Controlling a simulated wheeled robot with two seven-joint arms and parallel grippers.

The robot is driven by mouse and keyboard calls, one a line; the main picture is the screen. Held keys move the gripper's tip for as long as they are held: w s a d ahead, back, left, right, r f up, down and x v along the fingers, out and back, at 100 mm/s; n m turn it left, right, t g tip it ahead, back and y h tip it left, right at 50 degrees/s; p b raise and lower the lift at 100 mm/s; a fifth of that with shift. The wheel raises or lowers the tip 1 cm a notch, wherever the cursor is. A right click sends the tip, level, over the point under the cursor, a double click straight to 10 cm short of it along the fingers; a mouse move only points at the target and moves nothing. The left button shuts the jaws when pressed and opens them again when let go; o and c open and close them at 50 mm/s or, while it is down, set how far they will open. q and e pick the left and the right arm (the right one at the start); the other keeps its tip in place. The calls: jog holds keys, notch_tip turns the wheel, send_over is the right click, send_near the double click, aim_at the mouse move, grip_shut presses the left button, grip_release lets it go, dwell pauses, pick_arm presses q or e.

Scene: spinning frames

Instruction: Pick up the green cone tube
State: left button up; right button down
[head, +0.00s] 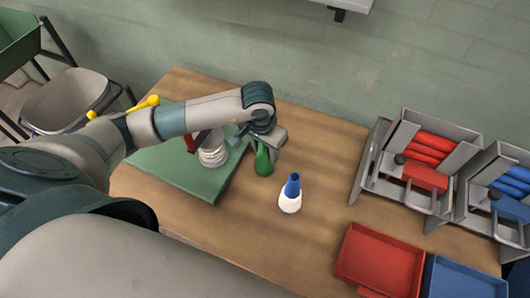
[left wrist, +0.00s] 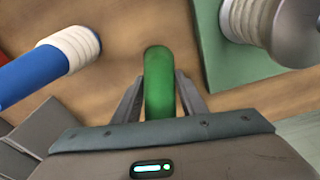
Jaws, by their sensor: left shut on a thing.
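The green cone tube (head: 263,161) stands roughly upright near the middle of the wooden table, just right of the green mat. My left gripper (head: 268,143) comes down on it from above and hides its upper part. In the left wrist view the green tube (left wrist: 160,85) lies between the two fingers of the left gripper (left wrist: 161,92), which are shut on it. I cannot tell whether its base touches the table. My right gripper is in neither view.
A blue tube with white yarn (head: 290,193) stands close to the right. A white ribbed spool (head: 213,150) stands on the green mat (head: 180,172). Grey racks with red tubes (head: 430,145) and blue tubes (head: 512,180), a red tray (head: 378,262) and a blue tray (head: 460,280) are at right.

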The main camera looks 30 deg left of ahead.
pick_arm(q)
jog(key=shift+r, duration=0.1)
jog(key=shift+r+b, duration=0.65)
jog(key=shift+r, duration=0.1)
notch_tip(320, 180, up, 2)
jog(key=shift+r+b, duration=0.1)
jog(key=shift+b, duration=0.6)
jog(key=w+d+r+b, duration=0.4)
jog(key=d+r, duration=0.3)
jog(key=d, duration=0.4)
jog(key=shift+b, duration=0.45)
jog(key=shift+r, duration=0.1)
